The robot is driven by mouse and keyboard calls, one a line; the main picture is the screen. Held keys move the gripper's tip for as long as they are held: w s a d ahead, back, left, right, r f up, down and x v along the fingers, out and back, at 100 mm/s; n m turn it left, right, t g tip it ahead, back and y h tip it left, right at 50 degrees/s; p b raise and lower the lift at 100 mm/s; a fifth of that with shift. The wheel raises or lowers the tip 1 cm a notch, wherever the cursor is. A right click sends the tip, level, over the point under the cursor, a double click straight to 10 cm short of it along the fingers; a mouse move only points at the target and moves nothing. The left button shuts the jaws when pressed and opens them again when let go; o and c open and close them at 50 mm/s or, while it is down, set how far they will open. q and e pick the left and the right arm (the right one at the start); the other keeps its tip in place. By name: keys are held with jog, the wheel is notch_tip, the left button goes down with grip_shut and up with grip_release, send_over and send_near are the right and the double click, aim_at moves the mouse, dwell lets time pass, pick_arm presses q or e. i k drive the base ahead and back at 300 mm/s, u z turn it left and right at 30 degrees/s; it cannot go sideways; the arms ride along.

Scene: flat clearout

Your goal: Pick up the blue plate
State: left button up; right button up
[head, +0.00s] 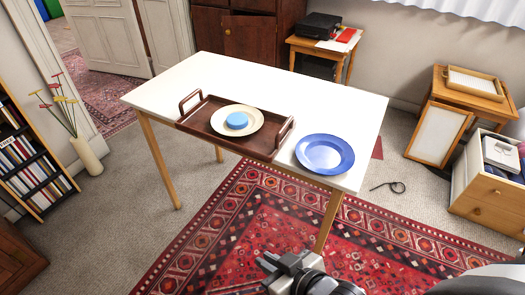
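The blue plate (325,153) lies flat on the white table (270,72), close to its front right corner and just right of a brown tray. Nothing covers it. My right gripper (270,262) shows at the bottom of the head view, low over the red rug, in front of the table and apart from the plate. Its fingers are small and partly hidden, so I cannot tell whether they are open or shut. My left gripper is not in view.
The brown tray (203,126) with raised handles holds a cream plate (258,123) with a round blue item (237,120) on it. A wooden drawer unit (487,204) stands at the right. A dark cable loop (397,187) lies on the carpet. The table's back half is clear.

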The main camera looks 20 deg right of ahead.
aim_at(325, 155)
jog(key=u, duration=0.65)
jog(key=i, duration=1.15)
jog(key=z, duration=1.6)
